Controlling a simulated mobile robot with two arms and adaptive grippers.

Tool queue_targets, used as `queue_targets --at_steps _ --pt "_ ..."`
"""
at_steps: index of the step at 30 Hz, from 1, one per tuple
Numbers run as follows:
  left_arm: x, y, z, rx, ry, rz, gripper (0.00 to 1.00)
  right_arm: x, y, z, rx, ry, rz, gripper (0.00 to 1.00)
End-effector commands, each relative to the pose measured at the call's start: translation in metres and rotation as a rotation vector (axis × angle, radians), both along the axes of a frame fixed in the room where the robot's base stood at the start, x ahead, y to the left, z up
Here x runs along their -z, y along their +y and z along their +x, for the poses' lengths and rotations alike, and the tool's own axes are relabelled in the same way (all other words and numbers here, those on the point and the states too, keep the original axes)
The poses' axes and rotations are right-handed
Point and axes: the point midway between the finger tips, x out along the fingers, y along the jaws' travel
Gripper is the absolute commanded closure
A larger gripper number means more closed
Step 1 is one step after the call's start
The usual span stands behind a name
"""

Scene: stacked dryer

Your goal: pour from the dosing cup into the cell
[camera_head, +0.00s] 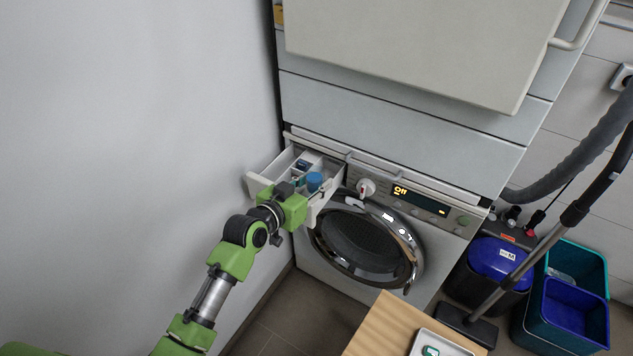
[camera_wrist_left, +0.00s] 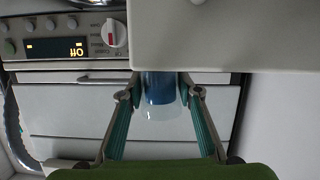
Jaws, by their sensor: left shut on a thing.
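The dosing cup (camera_head: 314,181) is blue and small, at the open detergent drawer (camera_head: 259,184) of the washing machine. In the left wrist view the cup (camera_wrist_left: 160,92) shows a blue part and a clear, pale part. My left gripper (camera_head: 304,196) is at the front of the drawer; in its wrist view its teal fingers (camera_wrist_left: 160,98) are shut on the cup from both sides. The drawer's cells (camera_head: 290,160) are partly hidden by my gripper and the cup. I cannot tell the cup's exact tilt or what is in it.
The machine's dial (camera_head: 365,188) and lit display (camera_head: 420,201) lie right of the drawer, above the round door (camera_head: 365,247). A wall (camera_head: 140,120) stands close on the left. A wooden table (camera_head: 385,325) is at the front; buckets (camera_head: 567,308) stand at right.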

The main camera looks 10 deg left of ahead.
Motion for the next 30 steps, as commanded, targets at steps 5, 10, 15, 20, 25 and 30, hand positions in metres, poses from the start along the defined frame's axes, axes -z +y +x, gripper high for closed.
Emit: queue_targets --at_steps 5,10,15,20,25,30 --pt "-0.011 -0.005 -0.001 0.0 0.053 -0.138 0.9 0.001 0.0 0.001 0.0 0.0 0.0 0.6" --pt "-0.011 -0.004 -0.001 0.0 0.052 -0.134 0.9 0.001 0.0 0.001 0.0 0.0 0.0 0.6" --pt "-0.012 -0.004 -0.001 0.0 0.058 -0.15 0.9 0.0 0.0 0.001 0.0 0.0 0.0 0.6" --pt "-0.016 -0.006 -0.002 0.004 0.083 -0.213 0.9 -0.002 0.0 0.001 0.0 0.0 0.0 0.6" --pt "-0.019 -0.008 -0.003 0.007 0.11 -0.283 0.9 -0.002 0.0 0.001 0.0 0.0 0.0 0.6" --pt "-0.021 -0.008 -0.003 0.008 0.124 -0.32 0.9 -0.002 0.0 0.001 0.001 0.0 0.0 0.6"
